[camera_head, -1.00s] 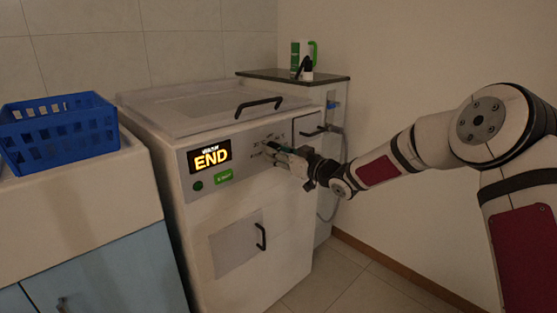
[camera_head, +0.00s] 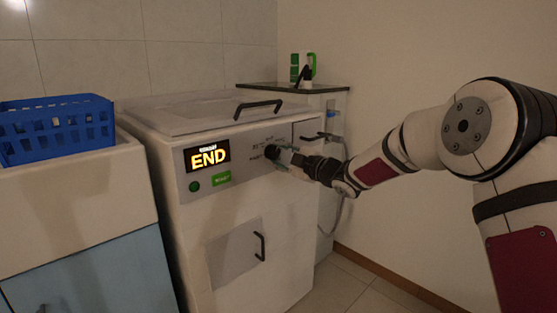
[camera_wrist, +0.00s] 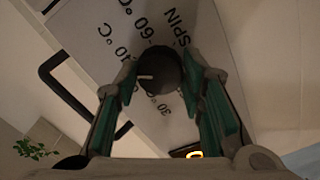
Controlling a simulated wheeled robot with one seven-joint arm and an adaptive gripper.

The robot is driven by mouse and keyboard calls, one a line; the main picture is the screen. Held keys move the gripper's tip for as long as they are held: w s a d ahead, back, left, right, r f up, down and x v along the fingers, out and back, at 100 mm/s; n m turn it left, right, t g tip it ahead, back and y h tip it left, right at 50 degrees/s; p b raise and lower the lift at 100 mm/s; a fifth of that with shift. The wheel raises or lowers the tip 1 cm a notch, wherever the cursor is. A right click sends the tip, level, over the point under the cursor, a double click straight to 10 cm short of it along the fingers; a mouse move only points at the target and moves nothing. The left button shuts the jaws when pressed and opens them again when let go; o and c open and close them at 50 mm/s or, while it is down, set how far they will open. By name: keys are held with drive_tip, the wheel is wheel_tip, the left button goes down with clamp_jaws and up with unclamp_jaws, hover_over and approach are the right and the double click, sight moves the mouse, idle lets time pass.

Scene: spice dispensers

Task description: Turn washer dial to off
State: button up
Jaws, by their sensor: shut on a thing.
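The washer (camera_head: 240,225) stands against the tiled wall, with a lit display (camera_head: 208,156) reading "END". Its round dark dial (camera_wrist: 160,70) is in the middle of the wrist view, on the white panel. A short white mark on the dial points left in that view. My gripper (camera_wrist: 165,80) is shut on the dial, one green-padded finger on each side.
A blue basket (camera_head: 57,130) sits on the counter at left. A black handle (camera_head: 258,108) is on the washer lid, another (camera_head: 259,245) on the lower front. Green-and-white bottles (camera_head: 303,68) stand on the dark shelf at back. Floor at right is free.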

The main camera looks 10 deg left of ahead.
drive_tip(key=n, duration=0.5)
drive_tip(key=shift+n, duration=0.3)
idle(0.5)
drive_tip(key=o, duration=1.2)
drive_tip(key=shift+c, duration=0.2)
drive_tip(key=v, duration=1.2)
